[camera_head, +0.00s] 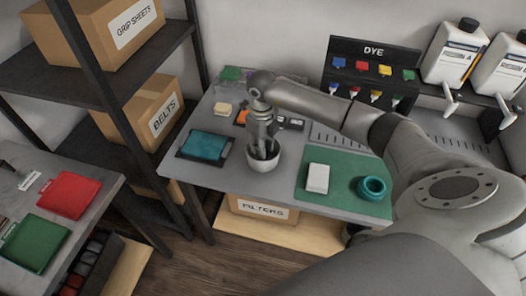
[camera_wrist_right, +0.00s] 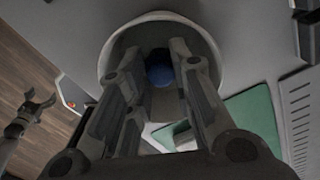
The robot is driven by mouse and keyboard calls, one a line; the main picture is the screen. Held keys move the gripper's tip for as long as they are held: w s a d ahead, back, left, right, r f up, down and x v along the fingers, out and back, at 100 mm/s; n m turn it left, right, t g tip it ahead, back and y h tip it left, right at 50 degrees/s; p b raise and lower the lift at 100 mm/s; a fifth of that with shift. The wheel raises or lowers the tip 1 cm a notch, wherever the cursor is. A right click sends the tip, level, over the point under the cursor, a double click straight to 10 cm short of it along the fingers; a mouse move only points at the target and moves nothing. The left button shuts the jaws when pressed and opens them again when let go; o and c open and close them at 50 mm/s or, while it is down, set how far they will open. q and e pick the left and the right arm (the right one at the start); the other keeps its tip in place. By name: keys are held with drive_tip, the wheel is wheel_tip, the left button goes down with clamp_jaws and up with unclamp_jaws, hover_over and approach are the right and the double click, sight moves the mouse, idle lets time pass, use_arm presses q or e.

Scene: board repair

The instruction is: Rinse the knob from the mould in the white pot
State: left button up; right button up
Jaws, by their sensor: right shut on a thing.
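The white pot (camera_head: 264,163) stands near the front edge of the grey table, and its round rim (camera_wrist_right: 103,62) fills the top of the wrist view. My right gripper (camera_head: 264,152) reaches down into the pot. In the wrist view its fingers (camera_wrist_right: 160,68) are shut on a dark blue rounded thing, seemingly the knob (camera_wrist_right: 160,76), inside the pot. The knob's lower part and any contact with the pot's bottom are hidden. A teal slab (camera_head: 205,147), perhaps the mould, lies in a dark tray left of the pot. My left gripper (camera_wrist_right: 38,103) shows in the wrist view, apparently open and empty.
A green mat (camera_head: 345,205) right of the pot carries a white block (camera_head: 317,178) and a teal ring (camera_head: 372,188). A dye rack (camera_head: 373,50) and white bottles (camera_head: 452,52) stand behind. Shelves with boxes (camera_head: 152,117) stand at left.

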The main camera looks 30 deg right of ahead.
drive_tip(key=shift+r, duration=0.1)
wheel_tip(320, 180, up, 9)
drive_tip(key=p, duration=0.6)
idle(0.4)
idle(1.9)
drive_tip(key=shift+r+p, duration=1.25)
drive_tip(key=shift+r, duration=0.65)
